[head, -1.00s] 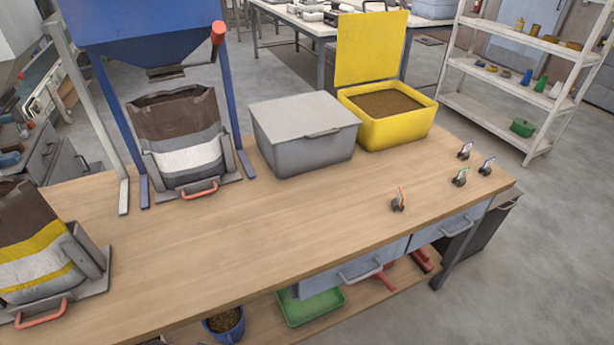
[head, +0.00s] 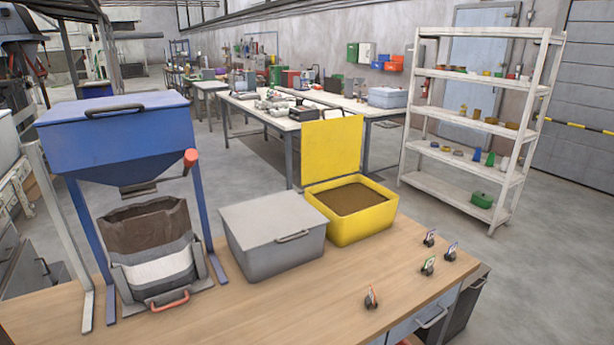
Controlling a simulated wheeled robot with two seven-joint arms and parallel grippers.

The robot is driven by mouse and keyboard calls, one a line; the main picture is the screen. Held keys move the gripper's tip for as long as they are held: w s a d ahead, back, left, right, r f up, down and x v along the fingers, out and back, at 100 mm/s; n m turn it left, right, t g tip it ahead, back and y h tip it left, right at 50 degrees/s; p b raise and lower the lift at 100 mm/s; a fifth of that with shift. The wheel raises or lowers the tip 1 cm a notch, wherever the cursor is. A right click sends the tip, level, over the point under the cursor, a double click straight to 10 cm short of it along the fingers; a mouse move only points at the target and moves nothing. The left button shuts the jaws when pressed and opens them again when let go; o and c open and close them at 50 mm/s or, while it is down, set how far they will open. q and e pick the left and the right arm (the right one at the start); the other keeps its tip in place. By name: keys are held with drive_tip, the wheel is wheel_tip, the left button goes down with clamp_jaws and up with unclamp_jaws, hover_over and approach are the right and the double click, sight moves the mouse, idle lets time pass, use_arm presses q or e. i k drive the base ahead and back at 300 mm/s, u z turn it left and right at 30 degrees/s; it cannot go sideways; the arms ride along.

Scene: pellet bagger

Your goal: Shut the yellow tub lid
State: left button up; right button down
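The yellow tub (head: 362,229) stands at the back right of the wooden bench, filled with brown pellets (head: 352,199). Its yellow lid (head: 332,152) is open and stands upright at the tub's back edge. Neither of my grippers shows in the head view.
A grey lidded box (head: 275,245) stands just left of the tub. A blue hopper (head: 118,135) stands over an open bag (head: 150,250) at the left.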

sight(331, 148)
drive_tip(key=z, duration=1.6)
drive_tip(key=i, duration=6.25)
drive_tip(key=u, duration=3.15)
drive_tip(key=i, duration=2.45)
drive_tip(key=z, duration=0.05)
